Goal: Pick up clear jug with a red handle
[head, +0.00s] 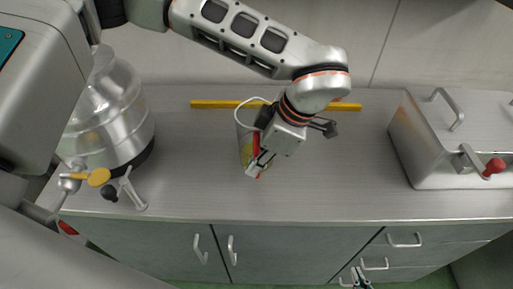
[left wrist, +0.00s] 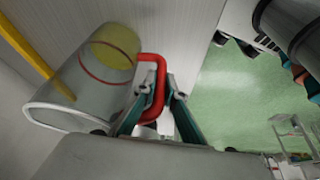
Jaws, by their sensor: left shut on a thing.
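The clear jug (head: 243,140) is upright at the middle of the counter, with yellow at its bottom. It is partly hidden behind my left gripper (head: 259,165) in the head view. In the left wrist view the jug (left wrist: 88,88) shows its wide rim, a red line around its body and its red handle (left wrist: 157,68). My left gripper (left wrist: 164,88) is shut on the red handle. I cannot tell whether the jug's base touches the counter. My right gripper (head: 360,275) is low in front of the cabinets, small and partly cut off by the frame's edge; its opening is unclear.
A yellow strip (head: 215,104) lies on the counter behind the jug. A steel drum with a tap (head: 125,125) stands at left. A steel box with a red-knobbed lever (head: 435,155) stands at right. The counter (head: 345,185) is clear between jug and box.

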